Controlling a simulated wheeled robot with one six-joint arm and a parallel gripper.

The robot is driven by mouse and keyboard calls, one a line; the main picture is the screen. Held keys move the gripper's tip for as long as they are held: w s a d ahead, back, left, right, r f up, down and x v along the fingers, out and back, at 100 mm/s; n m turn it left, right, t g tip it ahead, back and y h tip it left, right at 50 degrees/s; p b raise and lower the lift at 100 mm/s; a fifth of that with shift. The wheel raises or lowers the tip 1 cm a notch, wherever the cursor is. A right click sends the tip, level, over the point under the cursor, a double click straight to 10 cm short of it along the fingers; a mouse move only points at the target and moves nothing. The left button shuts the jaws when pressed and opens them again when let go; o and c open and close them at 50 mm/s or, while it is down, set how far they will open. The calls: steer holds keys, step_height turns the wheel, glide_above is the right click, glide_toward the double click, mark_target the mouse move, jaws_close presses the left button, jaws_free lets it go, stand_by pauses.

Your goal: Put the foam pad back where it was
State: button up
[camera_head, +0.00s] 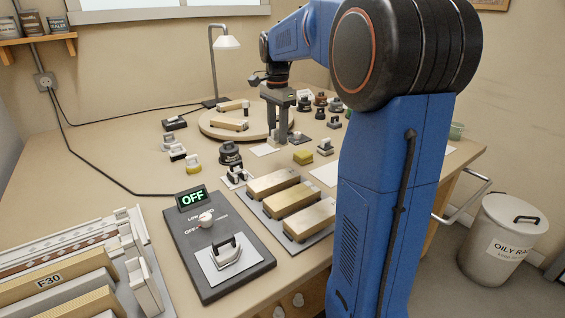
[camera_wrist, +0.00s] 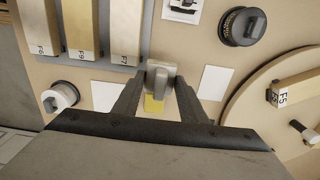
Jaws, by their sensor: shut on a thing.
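The foam pad (camera_wrist: 160,72) is a small piece with a grey raised grip, between my fingertips in the wrist view. My gripper (camera_wrist: 158,92) is shut on it from both sides. A yellow patch shows just below the grey part; I cannot tell whether it belongs to the pad or to something beneath. In the head view my gripper (camera_head: 282,141) points down over the bench in front of the round board, and the held pad is hard to make out there.
The round board (camera_head: 210,131) bears wooden blocks behind my gripper. A bare white sheet (camera_wrist: 215,82) lies beside it, and another (camera_wrist: 105,96) on the other side. A tray of wooden blocks (camera_head: 290,205) lies nearer. Several small handled tools stand around, including a dark knobbed one (camera_head: 230,153).

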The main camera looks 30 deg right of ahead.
step_height(320, 180, down, 10)
steer(key=shift+r, duration=0.1)
stand_by(0.4)
steer(key=o, duration=0.7)
steer(key=shift+o, duration=0.2)
step_height(320, 180, up, 12)
steer(key=shift+r, duration=0.1)
stand_by(0.6)
